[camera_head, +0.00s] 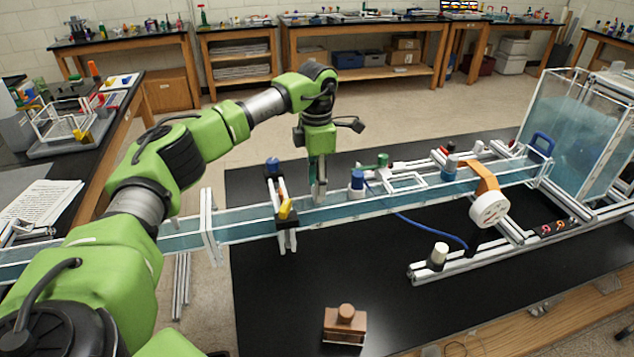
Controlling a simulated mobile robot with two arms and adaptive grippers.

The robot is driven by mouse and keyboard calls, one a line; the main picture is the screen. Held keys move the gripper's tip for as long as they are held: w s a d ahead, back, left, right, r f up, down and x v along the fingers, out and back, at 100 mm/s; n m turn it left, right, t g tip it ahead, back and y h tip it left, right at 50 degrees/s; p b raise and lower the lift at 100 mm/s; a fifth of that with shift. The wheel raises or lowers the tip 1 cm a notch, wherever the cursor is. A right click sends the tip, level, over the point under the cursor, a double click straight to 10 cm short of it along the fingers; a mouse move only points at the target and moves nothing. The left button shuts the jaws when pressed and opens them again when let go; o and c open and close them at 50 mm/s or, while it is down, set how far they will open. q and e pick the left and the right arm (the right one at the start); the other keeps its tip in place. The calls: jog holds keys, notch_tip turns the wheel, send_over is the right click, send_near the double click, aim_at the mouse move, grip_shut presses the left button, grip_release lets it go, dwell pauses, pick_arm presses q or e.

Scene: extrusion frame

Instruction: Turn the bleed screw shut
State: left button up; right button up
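No part can be picked out surely as the bleed screw at this size. Small fittings that could include it are a blue-capped fitting (357,180) on the channel, a green-topped fitting (383,160) behind it, and a white cylindrical knob (438,254) on the front extrusion rail. My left gripper (318,190) points down at the clear water channel (400,200), between a black clamp with a yellow lever (286,208) and the blue-capped fitting. Its fingers look close together, but whether they are shut or touch anything is unclear. My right gripper is not in view.
A blue tube (415,224) runs from near the blue-capped fitting to the front rail. A round white gauge (489,209) hangs from an orange strap. A clear water tank (575,130) stands right. A brown block (345,324) lies in front; the black tabletop (290,290) around it is clear.

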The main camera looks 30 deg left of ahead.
pick_arm(q)
notch_tip(320, 180, up, 12)
dwell(0.5)
jog(key=shift+f, duration=0.1)
dwell(0.4)
